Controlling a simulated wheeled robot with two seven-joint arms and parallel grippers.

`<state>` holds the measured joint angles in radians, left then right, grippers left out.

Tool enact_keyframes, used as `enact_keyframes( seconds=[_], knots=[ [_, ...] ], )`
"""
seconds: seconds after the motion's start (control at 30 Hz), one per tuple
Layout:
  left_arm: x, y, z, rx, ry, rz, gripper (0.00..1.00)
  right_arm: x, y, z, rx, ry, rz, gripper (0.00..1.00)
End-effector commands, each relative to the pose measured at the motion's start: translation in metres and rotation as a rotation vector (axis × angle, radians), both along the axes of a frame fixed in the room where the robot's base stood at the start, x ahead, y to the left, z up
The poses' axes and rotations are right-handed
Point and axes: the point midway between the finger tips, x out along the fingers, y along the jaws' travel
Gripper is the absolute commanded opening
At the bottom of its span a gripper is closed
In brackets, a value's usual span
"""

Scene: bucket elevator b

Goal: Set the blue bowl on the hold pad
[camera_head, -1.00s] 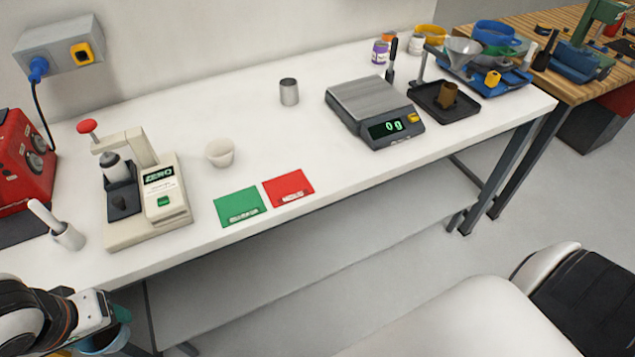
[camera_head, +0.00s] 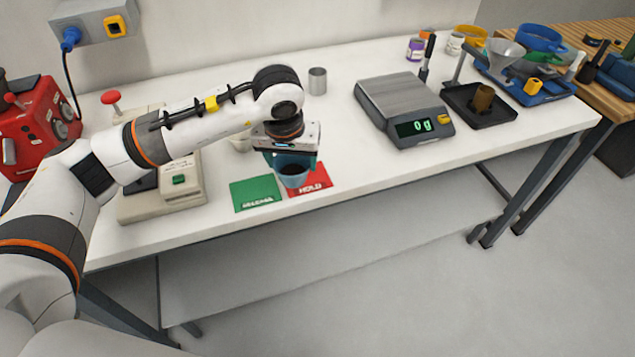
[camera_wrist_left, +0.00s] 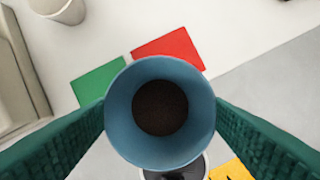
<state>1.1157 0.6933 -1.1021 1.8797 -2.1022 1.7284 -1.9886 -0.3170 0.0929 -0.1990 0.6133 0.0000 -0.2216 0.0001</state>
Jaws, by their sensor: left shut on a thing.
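The blue bowl (camera_head: 293,178) has dark contents and is held upright by my left gripper (camera_head: 290,160). In the left wrist view the bowl (camera_wrist_left: 118,112) sits between the two green fingers, which are shut on it. The red pad marked HOLD (camera_head: 316,182) lies flat on the bench; the bowl covers its left part in the head view. In the left wrist view the red hold pad (camera_wrist_left: 172,46) shows beyond the bowl's rim, and the bowl appears above the bench. My right gripper is not in view.
A green pad (camera_head: 255,193) lies left of the red one. A pale cup (camera_head: 240,142) is partly behind my left arm. A scale (camera_head: 403,108) reading 0 g stands to the right, a metal cup (camera_head: 317,81) behind. A beige device (camera_head: 165,200) is at left.

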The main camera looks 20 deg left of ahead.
Motion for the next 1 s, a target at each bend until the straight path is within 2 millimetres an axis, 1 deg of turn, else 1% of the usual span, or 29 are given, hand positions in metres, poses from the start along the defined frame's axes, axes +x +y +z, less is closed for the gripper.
enact_keyframes(
  seconds=[0.03,0.1,0.2,0.3,0.37,0.6,0.83,1.0],
  knots=[
    [0.019,-0.002,0.005,0.0,-0.008,0.02,0.44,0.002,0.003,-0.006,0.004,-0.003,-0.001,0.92],
    [0.039,-0.004,0.012,0.001,-0.01,0.043,0.44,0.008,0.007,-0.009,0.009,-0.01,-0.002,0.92],
    [0.058,-0.004,0.021,0.001,-0.013,0.066,0.43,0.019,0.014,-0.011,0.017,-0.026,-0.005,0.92],
    [0.067,-0.005,0.023,0.002,-0.013,0.08,0.43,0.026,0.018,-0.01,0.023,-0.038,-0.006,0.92],
    [0.069,-0.005,0.017,0.002,-0.01,0.082,0.43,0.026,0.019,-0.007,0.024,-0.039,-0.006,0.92],
    [0.068,-0.004,-0.025,0.002,-0.01,0.083,0.43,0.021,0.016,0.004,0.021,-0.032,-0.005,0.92],
    [0.068,-0.004,-0.044,0.002,-0.011,0.083,0.43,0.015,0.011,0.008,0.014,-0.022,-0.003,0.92],
    [0.068,-0.004,-0.068,0.003,-0.01,0.082,0.43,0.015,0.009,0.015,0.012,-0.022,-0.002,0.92]
  ],
)
